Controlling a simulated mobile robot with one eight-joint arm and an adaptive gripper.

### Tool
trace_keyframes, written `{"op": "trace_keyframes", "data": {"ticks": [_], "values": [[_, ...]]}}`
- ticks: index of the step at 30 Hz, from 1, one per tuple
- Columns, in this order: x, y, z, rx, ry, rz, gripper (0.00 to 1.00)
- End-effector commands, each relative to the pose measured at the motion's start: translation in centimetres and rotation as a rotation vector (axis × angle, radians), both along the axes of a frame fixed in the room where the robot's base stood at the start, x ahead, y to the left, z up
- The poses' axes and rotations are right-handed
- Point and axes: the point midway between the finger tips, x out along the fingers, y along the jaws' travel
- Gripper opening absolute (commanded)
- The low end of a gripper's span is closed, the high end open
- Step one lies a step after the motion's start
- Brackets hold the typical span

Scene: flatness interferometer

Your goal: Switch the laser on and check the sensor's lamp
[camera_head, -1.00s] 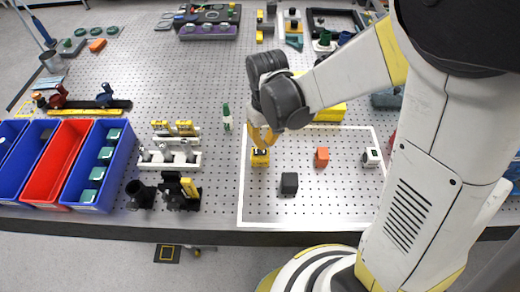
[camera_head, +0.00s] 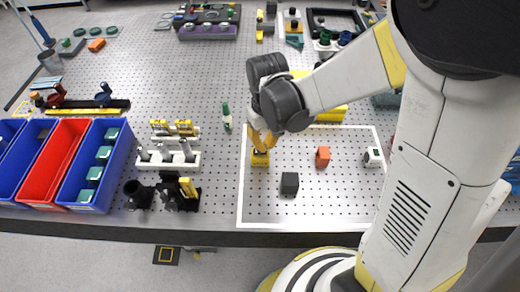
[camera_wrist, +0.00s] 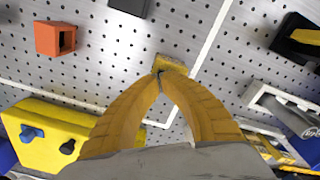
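A small yellow block (camera_head: 260,160) with a dark detail on top sits inside the white outline, near its left edge. It is probably the laser, but I cannot confirm this. My gripper (camera_head: 262,148) is right above it and hides part of its top. In the wrist view, the yellow fingertips of my gripper (camera_wrist: 159,74) meet at the near edge of the yellow block (camera_wrist: 173,65). Whether they touch it is unclear. A white block with a dark green face (camera_head: 373,157) stands at the outline's right. It may be the sensor; I cannot make out a lit lamp.
An orange block (camera_head: 322,157) and a dark grey block (camera_head: 289,183) stand inside the outline. A larger yellow box (camera_head: 328,112) lies behind it. White racks (camera_head: 170,160), black mounts (camera_head: 178,190) and blue and red bins (camera_head: 62,160) are left. The perforated plate between is mostly clear.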

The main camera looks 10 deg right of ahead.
Motion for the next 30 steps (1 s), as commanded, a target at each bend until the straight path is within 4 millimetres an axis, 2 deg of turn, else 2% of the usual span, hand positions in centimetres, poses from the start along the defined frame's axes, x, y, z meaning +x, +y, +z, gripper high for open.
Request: {"op": "trace_keyframes", "data": {"ticks": [30], "values": [[0.0, 0.0, -1.6, 0.0, 0.0, 0.0, 0.0]]}}
